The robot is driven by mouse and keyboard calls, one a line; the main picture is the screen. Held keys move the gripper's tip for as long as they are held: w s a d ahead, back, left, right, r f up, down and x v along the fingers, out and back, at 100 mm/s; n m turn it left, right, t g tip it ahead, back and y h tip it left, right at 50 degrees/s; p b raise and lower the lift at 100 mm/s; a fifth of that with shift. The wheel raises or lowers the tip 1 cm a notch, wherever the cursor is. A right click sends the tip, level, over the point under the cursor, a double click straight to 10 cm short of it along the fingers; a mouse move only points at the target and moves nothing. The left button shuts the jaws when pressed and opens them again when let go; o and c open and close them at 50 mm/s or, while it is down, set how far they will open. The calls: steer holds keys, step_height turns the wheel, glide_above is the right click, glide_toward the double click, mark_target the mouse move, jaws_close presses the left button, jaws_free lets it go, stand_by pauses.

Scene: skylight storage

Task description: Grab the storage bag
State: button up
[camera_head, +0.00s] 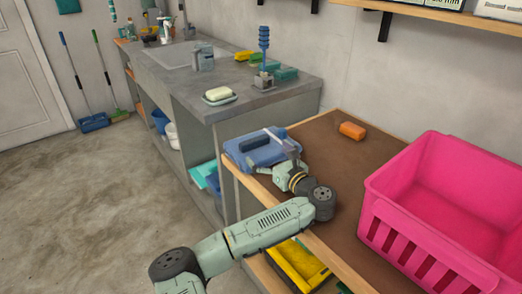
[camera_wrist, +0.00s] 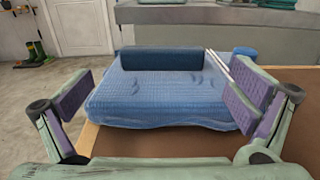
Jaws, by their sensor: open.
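A blue, ribbed soft bag (camera_head: 268,153) with a dark blue bar-like strip along its top lies on the brown work surface in the head view; it looks like the storage bag. In the wrist view the bag (camera_wrist: 165,95) lies straight ahead, between the two fingers. My gripper (camera_wrist: 160,100) is open, with purple-padded fingers spread to either side of the bag. The right finger is close to a thin light rod at the bag's right side; I cannot tell whether they touch. In the head view my gripper (camera_head: 288,160) is at the bag's right, partly hidden by my wrist.
A large pink crate (camera_head: 440,190) stands at the right of the brown surface (camera_head: 345,160). A grey sink counter (camera_head: 240,98) with a soap dish stands beyond. A yellow bin (camera_head: 297,265) sits on the shelf below.

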mark_target(257, 141)
steer(key=x, duration=0.3)
steer(key=b+x, duration=0.1)
steer(key=x, duration=0.2)
steer(key=shift+d+r, duration=0.15)
steer(key=shift+r, duration=0.05)
steer(key=shift+c, duration=0.5)
steer(key=c, duration=1.1)
